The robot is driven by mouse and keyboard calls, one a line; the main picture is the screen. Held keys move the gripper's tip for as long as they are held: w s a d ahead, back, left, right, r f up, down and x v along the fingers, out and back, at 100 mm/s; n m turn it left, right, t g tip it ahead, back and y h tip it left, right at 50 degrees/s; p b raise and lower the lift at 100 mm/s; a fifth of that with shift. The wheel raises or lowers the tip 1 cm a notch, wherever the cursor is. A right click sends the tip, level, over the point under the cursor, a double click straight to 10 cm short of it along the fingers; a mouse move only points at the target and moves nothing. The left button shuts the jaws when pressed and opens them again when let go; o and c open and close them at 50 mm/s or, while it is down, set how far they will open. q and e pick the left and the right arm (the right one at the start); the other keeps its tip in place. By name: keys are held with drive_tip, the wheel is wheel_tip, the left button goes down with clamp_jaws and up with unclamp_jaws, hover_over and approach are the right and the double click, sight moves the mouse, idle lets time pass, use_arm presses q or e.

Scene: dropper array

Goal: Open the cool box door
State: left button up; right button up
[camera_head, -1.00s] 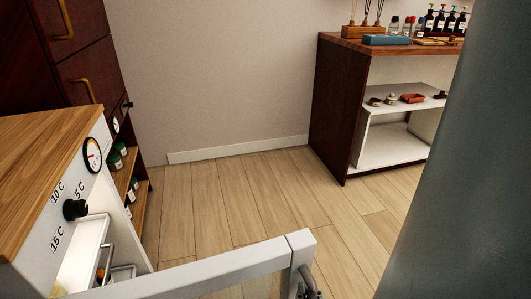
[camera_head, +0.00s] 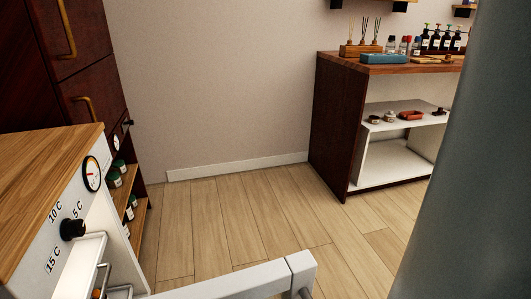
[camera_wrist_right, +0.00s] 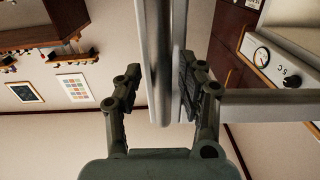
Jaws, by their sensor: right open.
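The cool box (camera_head: 50,225) stands at the left in the head view, white with a wooden top, a dial and a black knob. Its door (camera_head: 235,281) stands swung open, its white top edge crossing the bottom of the view; its lower part is out of frame. Inside the box, a white shelf (camera_head: 88,262) shows. In the right wrist view my right gripper (camera_wrist_right: 160,75) is open, with a finger on each side of the door's upright edge and a grey bar (camera_wrist_right: 180,50). Contact cannot be told. My left gripper is not in view.
A dark cabinet with brass handles (camera_head: 82,108) stands behind the cool box, with small jars (camera_head: 116,176) on low shelves. A wooden side unit (camera_head: 335,125) with bottles and trays stands at the back right. The wooden floor (camera_head: 230,215) between them is clear.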

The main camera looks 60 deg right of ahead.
sight(307, 275)
wheel_tip(307, 275, up, 10)
drive_tip(key=shift+f, duration=0.1)
idle(0.4)
idle(0.5)
